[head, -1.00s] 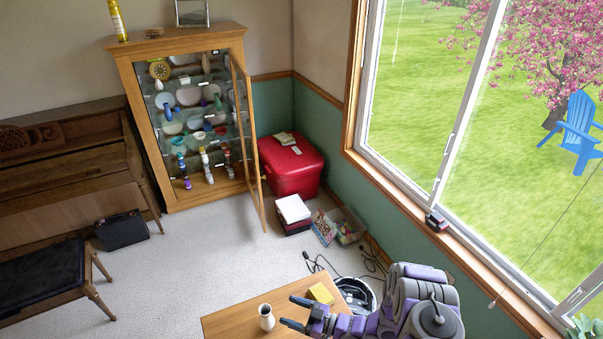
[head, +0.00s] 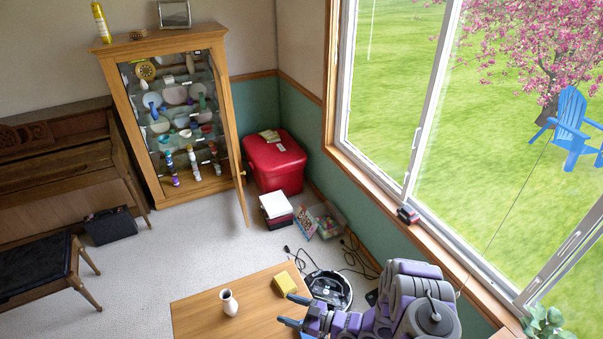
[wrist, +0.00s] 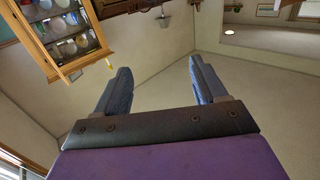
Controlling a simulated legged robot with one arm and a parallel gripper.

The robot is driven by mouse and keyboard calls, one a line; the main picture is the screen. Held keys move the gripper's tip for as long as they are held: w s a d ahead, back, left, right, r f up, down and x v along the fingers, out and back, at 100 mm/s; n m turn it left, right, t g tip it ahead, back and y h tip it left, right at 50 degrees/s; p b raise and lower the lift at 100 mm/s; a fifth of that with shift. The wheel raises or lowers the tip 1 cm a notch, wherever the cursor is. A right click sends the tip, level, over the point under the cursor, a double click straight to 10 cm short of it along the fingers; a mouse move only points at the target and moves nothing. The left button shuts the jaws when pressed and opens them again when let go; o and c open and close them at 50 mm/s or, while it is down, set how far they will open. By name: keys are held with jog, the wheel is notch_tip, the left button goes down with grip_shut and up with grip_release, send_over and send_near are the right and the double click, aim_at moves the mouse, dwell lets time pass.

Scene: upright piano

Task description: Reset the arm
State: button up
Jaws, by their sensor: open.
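My arm is folded, purple and grey, at the bottom right of the head view. My gripper (head: 289,311) is open with nothing between its fingers, above the right part of the wooden table. In the wrist view my gripper (wrist: 157,82) shows two dark fingers spread apart and empty. The wrist view appears upside down or strongly tilted, with the cabinet at its upper left.
A wooden table (head: 200,310) holds a white vase (head: 229,303) and a yellow block (head: 285,283). A round robot vacuum (head: 328,289) and cables lie beyond. The glass cabinet (head: 138,130) has its door open. A red chest (head: 275,163) stands beside it. Carpet left of the table is clear.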

jog(key=w+d+r+m+t+h+b, duration=0.1)
jog(key=w+d+r+h+b, duration=0.2)
jog(key=w+d+h, duration=0.8)
jog(key=s+d+r+m+h+b, duration=0.15)
jog(key=d+r+m+h, duration=0.4)
jog(key=d+r, duration=0.85)
jog(key=s+r+m+g+h+b, duration=0.15)
jog(key=s+r, duration=0.25)
jog(key=s, duration=0.4)
jog(key=s+r+m+g+h+b, duration=0.1)
jog(key=s+r+m+g+b, duration=0.2)
jog(key=s, duration=0.6)
jog(key=s+a+r+m+g+y, duration=0.1)
jog(key=s+a, duration=0.3)
jog(key=s, duration=0.8)
jog(key=s+a+r+m+g+y, duration=0.1)
jog(key=s+a+r+m+g, duration=0.1)
jog(key=s, duration=1.1)
jog(key=shift+s+a+r+g+b, duration=0.15)
jog(key=shift+a+r+g+b, duration=0.3)
jog(key=shift+a+r+g, duration=0.6)
